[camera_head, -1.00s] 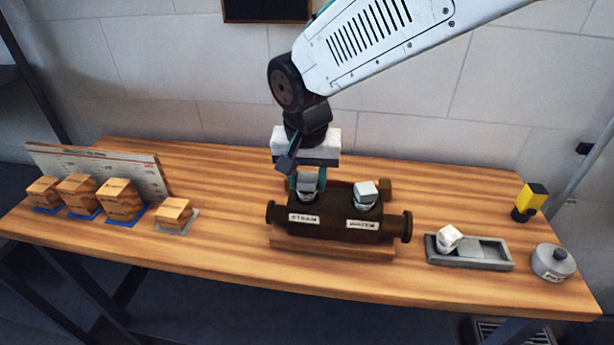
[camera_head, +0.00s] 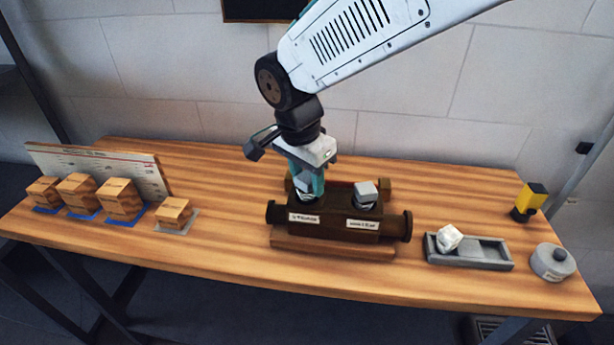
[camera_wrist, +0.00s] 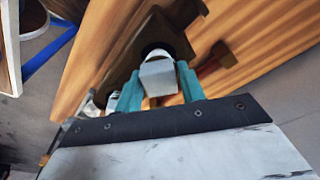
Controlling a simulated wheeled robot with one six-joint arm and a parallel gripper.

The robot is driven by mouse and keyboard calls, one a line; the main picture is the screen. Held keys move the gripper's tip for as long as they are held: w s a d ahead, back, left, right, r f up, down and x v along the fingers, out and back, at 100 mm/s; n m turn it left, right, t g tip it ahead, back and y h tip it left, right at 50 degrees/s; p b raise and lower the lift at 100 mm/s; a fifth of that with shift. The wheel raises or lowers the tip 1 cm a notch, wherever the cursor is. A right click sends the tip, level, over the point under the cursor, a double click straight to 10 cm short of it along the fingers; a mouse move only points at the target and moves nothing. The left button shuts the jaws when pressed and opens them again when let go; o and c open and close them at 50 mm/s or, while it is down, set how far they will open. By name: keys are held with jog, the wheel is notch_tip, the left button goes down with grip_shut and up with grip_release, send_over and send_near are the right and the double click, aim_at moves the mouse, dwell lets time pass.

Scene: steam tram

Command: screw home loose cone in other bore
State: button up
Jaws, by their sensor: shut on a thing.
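A dark valve body (camera_head: 338,230) sits on a wooden block on the bench, with a white STEAM label at left and a second label at right. A grey square-headed cone (camera_head: 306,196) stands in the left bore, partly hidden by my fingers. My gripper (camera_head: 311,187) points down over this bore and is shut on the cone's square head. In the wrist view the square head (camera_wrist: 158,77) lies between my teal fingers (camera_wrist: 159,92). A second square-headed cone (camera_head: 364,192) stands upright in the right bore, clear of my gripper.
A grey tray (camera_head: 490,263) at right holds a tilted pale piece (camera_head: 449,237). A round grey tin (camera_head: 552,262) and a yellow-black object (camera_head: 528,202) are farther right.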

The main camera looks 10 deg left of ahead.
jog(key=m, duration=0.4)
jog(key=shift+h, duration=0.3)
jog(key=m, duration=0.2)
jog(key=shift+m+g, duration=0.3)
jog(key=shift+g, duration=0.1)
jog(key=o, duration=1.9)
jog(key=shift+r, duration=0.2)
jog(key=shift+r, duration=1.05)
jog(key=shift+r, duration=0.1)
